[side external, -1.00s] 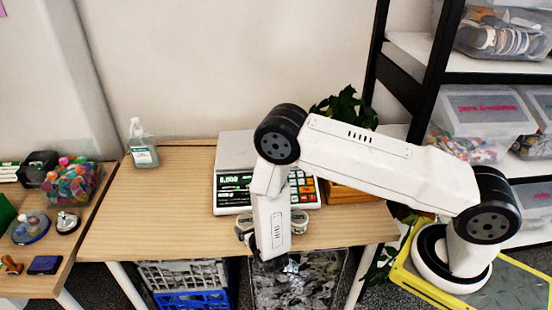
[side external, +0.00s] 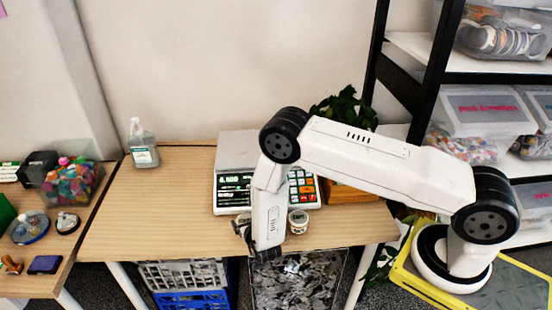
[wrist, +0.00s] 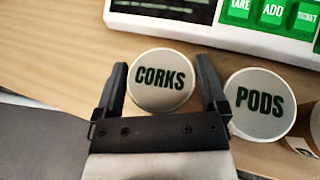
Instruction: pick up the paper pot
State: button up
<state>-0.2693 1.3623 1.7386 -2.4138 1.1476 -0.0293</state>
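In the wrist view my gripper (wrist: 161,66) is open, its two black fingers on either side of the round white lid marked CORKS (wrist: 162,82). I cannot tell whether the fingers touch it. A second lid marked PODS (wrist: 260,104) is just right of the right finger. Part of a third, brown and white pot (wrist: 305,133) shows at the right edge, its label cut off. No label reading paper is legible.
A scale (side external: 228,193) with green and red keys stands just behind the pots. A pump bottle (side external: 142,147) is at the back left of the wooden table (side external: 160,215). A wooden box with a plant (side external: 350,193) is at the right. The table's left part is clear.

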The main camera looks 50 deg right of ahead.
jog(key=c, duration=0.8)
jog(key=shift+c, duration=0.2)
jog(key=shift+r, duration=0.1)
jog(key=shift+r, duration=1.1)
jog(key=s+r, duration=1)
jog(key=s, duration=0.4)
jog(key=shift+d+r, duration=0.3)
jog(key=shift+r, duration=0.05)
